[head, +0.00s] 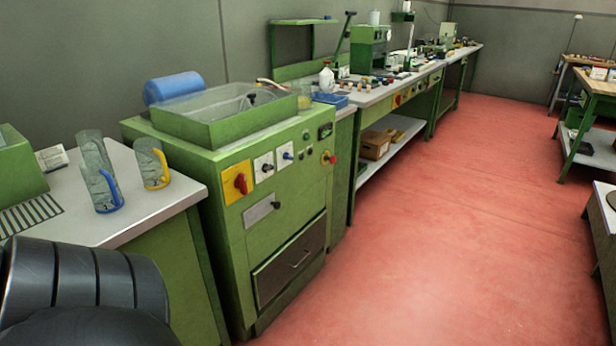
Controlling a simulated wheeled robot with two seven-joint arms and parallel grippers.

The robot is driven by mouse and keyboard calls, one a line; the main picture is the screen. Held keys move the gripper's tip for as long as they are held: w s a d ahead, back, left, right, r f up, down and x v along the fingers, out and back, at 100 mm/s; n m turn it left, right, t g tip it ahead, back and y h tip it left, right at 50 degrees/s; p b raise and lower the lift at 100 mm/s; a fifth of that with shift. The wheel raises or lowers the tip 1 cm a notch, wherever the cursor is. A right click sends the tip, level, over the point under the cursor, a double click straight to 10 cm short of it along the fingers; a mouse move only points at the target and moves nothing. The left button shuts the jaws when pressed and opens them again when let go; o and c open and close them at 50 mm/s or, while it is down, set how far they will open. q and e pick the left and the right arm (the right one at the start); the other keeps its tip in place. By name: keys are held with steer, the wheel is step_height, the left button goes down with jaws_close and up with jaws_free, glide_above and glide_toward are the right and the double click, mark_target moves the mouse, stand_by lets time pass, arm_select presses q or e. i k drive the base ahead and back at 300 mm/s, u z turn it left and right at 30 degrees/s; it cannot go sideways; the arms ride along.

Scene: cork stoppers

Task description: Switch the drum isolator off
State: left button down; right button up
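A green machine (226,222) stands left of the middle, with a control panel on its front. A red rotary handle (241,183) sits on a yellow square plate, the leftmost switch on that panel; it looks like the drum isolator. The handle appears roughly upright, but its label is too small to read. To its right are a white plate with a dark knob (264,167) and one with a blue knob (287,155). Neither of my grippers is in view.
A long bench with clutter runs along the back wall. The red floor (430,240) before the machine is clear.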

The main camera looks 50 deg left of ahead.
mark_target(240, 183)
steer(key=u, duration=0.25)
steer(key=i, duration=1.1)
steer(key=u, duration=1.25)
steer(key=i, duration=0.4)
steer(key=u, duration=0.35)
